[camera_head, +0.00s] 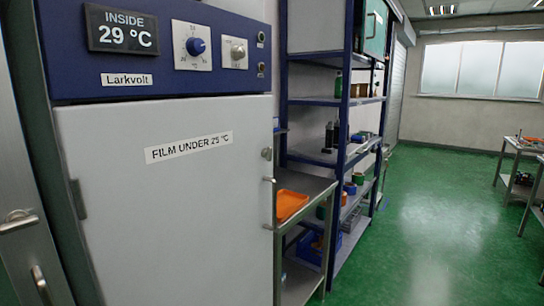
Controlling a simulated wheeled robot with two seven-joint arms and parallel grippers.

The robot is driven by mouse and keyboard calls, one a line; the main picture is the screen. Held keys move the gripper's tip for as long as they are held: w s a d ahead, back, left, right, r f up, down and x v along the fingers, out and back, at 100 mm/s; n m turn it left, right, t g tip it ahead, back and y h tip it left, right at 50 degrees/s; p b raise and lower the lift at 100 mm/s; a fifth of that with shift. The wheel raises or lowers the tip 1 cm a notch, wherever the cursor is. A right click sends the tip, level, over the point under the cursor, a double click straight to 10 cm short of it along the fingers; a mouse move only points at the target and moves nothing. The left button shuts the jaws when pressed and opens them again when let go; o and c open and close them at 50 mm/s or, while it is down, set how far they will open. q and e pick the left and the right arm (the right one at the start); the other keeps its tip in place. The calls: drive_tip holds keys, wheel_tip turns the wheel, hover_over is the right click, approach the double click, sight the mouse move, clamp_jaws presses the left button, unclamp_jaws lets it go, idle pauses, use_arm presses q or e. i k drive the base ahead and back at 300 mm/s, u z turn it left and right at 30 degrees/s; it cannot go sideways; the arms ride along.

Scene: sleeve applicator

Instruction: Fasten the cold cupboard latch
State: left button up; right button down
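The cold cupboard stands at the left, with a blue top panel (170,75) and a pale grey door (170,220) labelled "FILM UNDER 25 °C". Its display (122,30) reads "INSIDE 29 °C". The door looks closed or nearly so; I cannot tell whether it sits fully home. A small round metal fitting, perhaps the latch (267,154), is on the door's right edge; its state is too small to tell. Below it is a slim vertical handle (268,204). A hinge (77,199) shows on the left edge. Neither of my grippers is in view.
A blue knob (196,46) and a grey knob (238,51) are on the panel. A steel door handle (18,222) is at far left. Right of the cupboard are a steel table with an orange tray (290,205) and blue shelving (335,100). Green floor (430,220) is clear beyond.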

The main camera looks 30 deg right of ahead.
sight(267, 153)
drive_tip(key=u, duration=3.05)
drive_tip(key=k, duration=1.65)
drive_tip(key=z, duration=1.6)
